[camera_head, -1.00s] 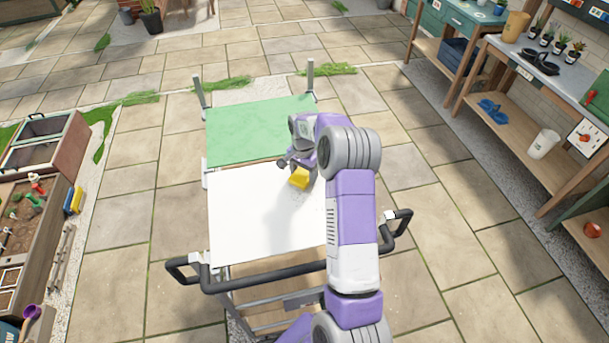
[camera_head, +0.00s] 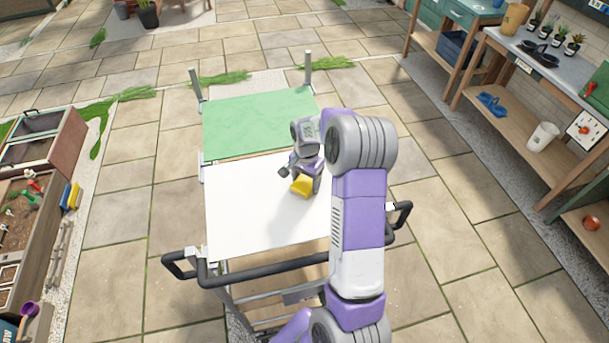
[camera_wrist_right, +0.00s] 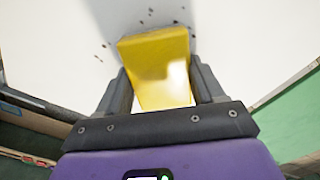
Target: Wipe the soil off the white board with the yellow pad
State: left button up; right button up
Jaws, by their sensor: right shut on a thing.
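The white board (camera_head: 248,213) lies flat on the cart in the head view. My right gripper (camera_head: 303,176) is over the board's far right part, shut on the yellow pad (camera_head: 302,187). In the right wrist view the yellow pad (camera_wrist_right: 157,65) sits between the two fingers of my right gripper (camera_wrist_right: 165,85). I cannot tell whether the pad touches the board. My left gripper is not in view.
A green board (camera_head: 255,122) lies on the cart beyond the white one. A dark push handle (camera_head: 270,266) runs along the cart's near side. A planter bed (camera_head: 30,200) stands at left, a workbench (camera_head: 530,85) at right.

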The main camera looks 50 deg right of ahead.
aim_at(301, 199)
jog(key=shift+s+a, duration=0.6)
jog(key=shift+s, duration=0.35)
jog(key=shift+s+a, duration=0.55)
jog(key=shift+s, duration=0.4)
jog(key=shift+s+a+f+b, duration=0.1)
jog(key=shift+s+a+b, duration=0.15)
jog(key=shift+s+a, duration=0.4)
jog(key=shift+s+a+f+b, duration=0.1)
jog(key=shift+s+a+b, duration=0.2)
jog(key=shift+s, duration=0.55)
jog(key=shift+w+a, duration=0.35)
jog(key=shift+a, duration=0.5)
jog(key=shift+w+a, duration=0.35)
jog(key=shift+a, duration=0.05)
jog(key=shift+w+d+r+p, duration=0.1)
jog(key=shift+w+d+p, duration=0.2)
jog(key=shift+w+d, duration=0.4)
jog(key=shift+w+d+r+p, duration=0.1)
jog(key=shift+w+d+p, duration=0.2)
jog(key=shift+w, duration=0.6)
jog(key=shift+w+d+f, duration=0.1)
jog(key=shift+w+d, duration=0.4)
jog(key=shift+w, duration=0.25)
jog(key=shift+w+d, duration=0.45)
jog(key=shift+w, duration=0.25)
